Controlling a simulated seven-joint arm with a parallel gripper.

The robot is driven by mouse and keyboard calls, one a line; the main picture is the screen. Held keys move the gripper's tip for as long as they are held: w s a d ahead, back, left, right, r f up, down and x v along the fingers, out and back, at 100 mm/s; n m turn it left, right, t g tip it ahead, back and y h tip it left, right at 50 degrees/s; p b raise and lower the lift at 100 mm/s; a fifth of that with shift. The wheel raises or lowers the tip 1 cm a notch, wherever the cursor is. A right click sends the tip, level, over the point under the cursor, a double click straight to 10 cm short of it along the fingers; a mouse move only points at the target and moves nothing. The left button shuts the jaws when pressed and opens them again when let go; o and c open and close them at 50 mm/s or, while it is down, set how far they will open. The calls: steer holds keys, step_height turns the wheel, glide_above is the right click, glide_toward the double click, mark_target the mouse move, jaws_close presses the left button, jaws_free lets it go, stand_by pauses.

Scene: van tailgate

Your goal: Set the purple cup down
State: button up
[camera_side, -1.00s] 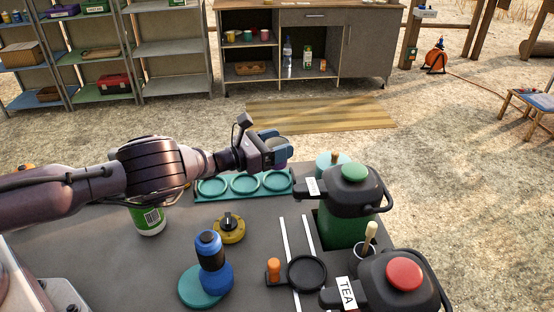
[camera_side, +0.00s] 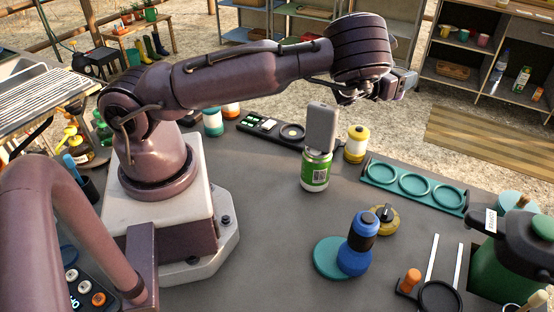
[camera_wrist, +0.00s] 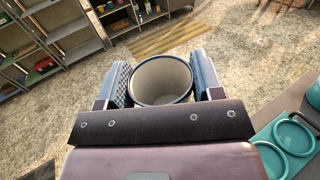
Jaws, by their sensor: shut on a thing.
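In the wrist view, my gripper (camera_wrist: 162,82) has a blue-grey finger on each side of a cup (camera_wrist: 163,76). The cup shows a pale inside and a dark rim, open towards the camera; its outer colour is hidden there. In the side view the arm and gripper hide the cup. The teal tray has three round rings, which look empty; part of it shows in the wrist view (camera_wrist: 290,137).
A green-labelled can (camera_side: 316,172) with a grey block above it and a yellow jar (camera_side: 356,144) stand left of the tray. A yellow knobbed item (camera_side: 383,220), a blue bottle (camera_side: 358,245) and a green flask (camera_side: 510,260) stand nearer.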

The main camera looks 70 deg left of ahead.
steer(key=s+a+r+n+g+y, duration=0.2)
steer(key=s+a+n+g+y, duration=0.6)
steer(key=s+a, duration=0.55)
steer(key=s+a+n+g+y, duration=0.2)
steer(key=s+n+g+y, duration=0.15)
steer(key=s, duration=0.45)
steer(key=s+a+n+g+y, duration=0.25)
steer(key=s+g, duration=0.25)
steer(key=s, duration=0.4)
steer(key=s+d+f+h, duration=0.1)
steer(key=d+f, duration=0.3)
steer(key=d, duration=0.4)
steer(key=d+f, duration=0.5)
steer(key=d, duration=0.3)
steer(key=shift+n+g, duration=0.4)
steer(key=shift+g, duration=0.05)
steer(key=shift+s+d+f, duration=0.1)
steer(key=shift+f, duration=1.9)
steer(key=shift+s+f, duration=0.1)
steer(key=shift+f, duration=1.9)
